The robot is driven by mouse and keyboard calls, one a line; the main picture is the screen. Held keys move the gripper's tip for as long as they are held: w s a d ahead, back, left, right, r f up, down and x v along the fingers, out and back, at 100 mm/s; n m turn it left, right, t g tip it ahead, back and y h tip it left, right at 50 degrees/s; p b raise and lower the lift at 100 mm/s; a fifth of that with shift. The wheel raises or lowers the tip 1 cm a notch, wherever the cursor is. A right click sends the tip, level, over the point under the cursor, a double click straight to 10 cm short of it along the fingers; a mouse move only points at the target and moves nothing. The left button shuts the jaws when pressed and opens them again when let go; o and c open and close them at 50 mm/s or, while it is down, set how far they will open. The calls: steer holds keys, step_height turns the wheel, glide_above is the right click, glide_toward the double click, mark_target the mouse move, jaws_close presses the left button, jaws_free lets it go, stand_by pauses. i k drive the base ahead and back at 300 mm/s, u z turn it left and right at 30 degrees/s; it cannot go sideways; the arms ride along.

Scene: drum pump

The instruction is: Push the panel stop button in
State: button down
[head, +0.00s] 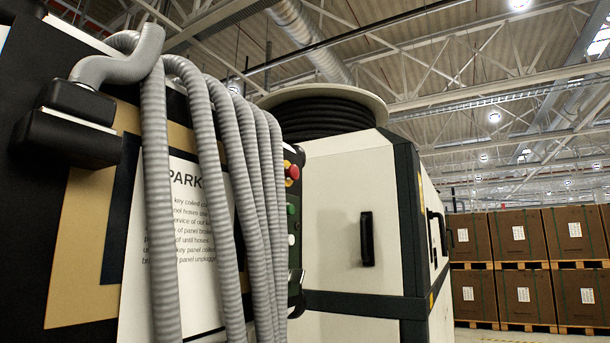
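The panel stop button (293,172) looks like the red knob with yellow around it, near the top of a dark control panel (296,262). The panel is seen at a steep angle, just right of the hanging hose, which hides part of it. How far the button stands out is too small to tell. A green button (291,208) and a white button (291,240) sit below it. My gripper is not in view.
A ribbed grey hose (158,200) hangs in several loops from a grey hook on a black bracket (70,135), before a printed sign (200,270). Right of the panel stands a white cabinet (335,215) with a black handle (367,240). Boxes on pallets (520,235) stand far right.

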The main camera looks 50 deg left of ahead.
mark_target(292, 173)
steer(key=z, duration=0.05)
steer(key=i, duration=1.45)
steer(key=u, duration=2.7)
